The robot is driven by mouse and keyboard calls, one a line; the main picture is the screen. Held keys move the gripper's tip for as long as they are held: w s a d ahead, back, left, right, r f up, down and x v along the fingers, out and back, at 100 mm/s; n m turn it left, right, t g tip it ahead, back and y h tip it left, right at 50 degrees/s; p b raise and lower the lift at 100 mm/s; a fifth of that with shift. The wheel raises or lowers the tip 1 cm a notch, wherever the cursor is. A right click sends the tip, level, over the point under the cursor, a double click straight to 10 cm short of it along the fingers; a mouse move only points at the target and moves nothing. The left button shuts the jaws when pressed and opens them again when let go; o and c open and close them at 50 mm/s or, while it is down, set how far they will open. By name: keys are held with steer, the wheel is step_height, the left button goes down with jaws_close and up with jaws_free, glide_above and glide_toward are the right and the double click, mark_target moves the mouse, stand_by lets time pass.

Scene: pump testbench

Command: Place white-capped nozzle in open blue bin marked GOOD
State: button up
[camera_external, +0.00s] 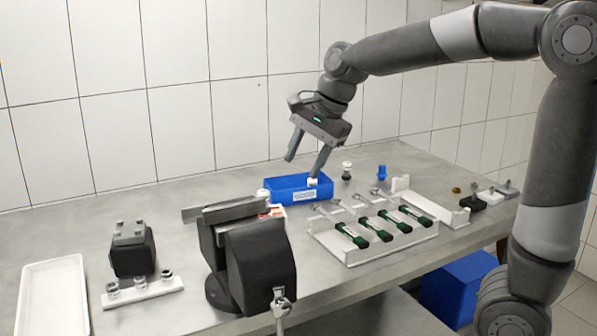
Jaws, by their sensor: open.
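The open blue bin (285,199) stands on the bench behind the vise, with a white label (304,196) on its front wall; the lettering is blurred. My gripper (303,168) is open above the bin, its fingers pointing down. A small white piece (312,182) shows just below the right fingertip at the bin's rim; I cannot tell whether it is a nozzle cap or whether it touches the finger. A white-capped nozzle with a dark body (347,170) stands upright on the bench, right of the bin. Most of the bin's inside is hidden.
A dark vise (255,262) stands in front of the bin, near another small white-topped piece (263,194). A white rack (372,240) with green-handled tools lies to the right. A blue piece (382,173) stands behind it. A white tray (54,298) lies at far left.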

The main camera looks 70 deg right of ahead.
steer(key=s+a+f+n+t, duration=0.1)
steer(key=s+a+f+n, duration=0.2)
steer(key=s+a+n, duration=1.3)
steer(key=a+n, duration=0.3)
steer(key=n, duration=0.2)
steer(key=shift+s+h, duration=0.3)
steer(key=shift+s, duration=0.1)
